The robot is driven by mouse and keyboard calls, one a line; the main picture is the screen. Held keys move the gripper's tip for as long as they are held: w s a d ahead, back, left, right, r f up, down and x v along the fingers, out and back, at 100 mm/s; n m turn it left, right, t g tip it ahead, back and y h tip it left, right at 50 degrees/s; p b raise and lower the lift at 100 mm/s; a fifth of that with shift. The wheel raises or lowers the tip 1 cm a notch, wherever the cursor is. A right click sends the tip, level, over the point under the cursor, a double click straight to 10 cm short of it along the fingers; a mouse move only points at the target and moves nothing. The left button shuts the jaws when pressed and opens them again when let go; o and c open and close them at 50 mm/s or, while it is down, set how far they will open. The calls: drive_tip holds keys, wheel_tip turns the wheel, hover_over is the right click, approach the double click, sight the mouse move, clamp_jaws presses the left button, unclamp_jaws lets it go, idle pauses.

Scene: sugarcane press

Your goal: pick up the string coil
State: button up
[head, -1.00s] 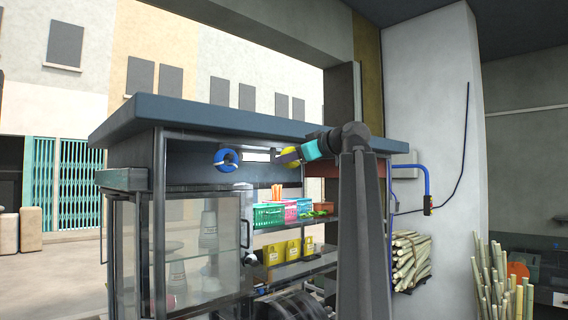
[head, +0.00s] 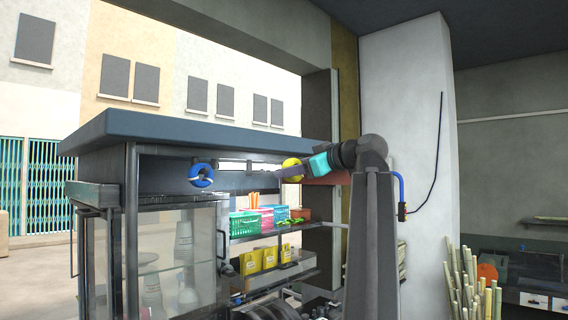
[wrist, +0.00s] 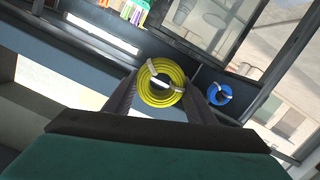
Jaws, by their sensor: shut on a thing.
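Two coils show, and the task does not say which one it names. The yellow coil (wrist: 160,97) sits between the two fingers of my gripper (wrist: 162,84) in the wrist view. My gripper is shut on it, with a finger on each side. In the head view the yellow coil (head: 291,163) shows at my gripper (head: 281,173), under the roof edge of the stall, partly hidden by the fingers. The blue coil (wrist: 219,89) is beside it, apart from my gripper. In the head view the blue coil (head: 193,178) hangs at the left under the roof.
The stall roof (head: 210,133) overhangs close above my gripper. Below are shelves with coloured baskets (head: 245,224) and yellow packets (head: 251,263). A glass cabinet (head: 172,255) stands at the left. A white wall (head: 400,120) and upright cane stalks (head: 470,285) are at the right.

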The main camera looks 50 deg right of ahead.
drive_tip(key=shift+s+a, duration=0.1)
drive_tip(key=shift+s, duration=0.75)
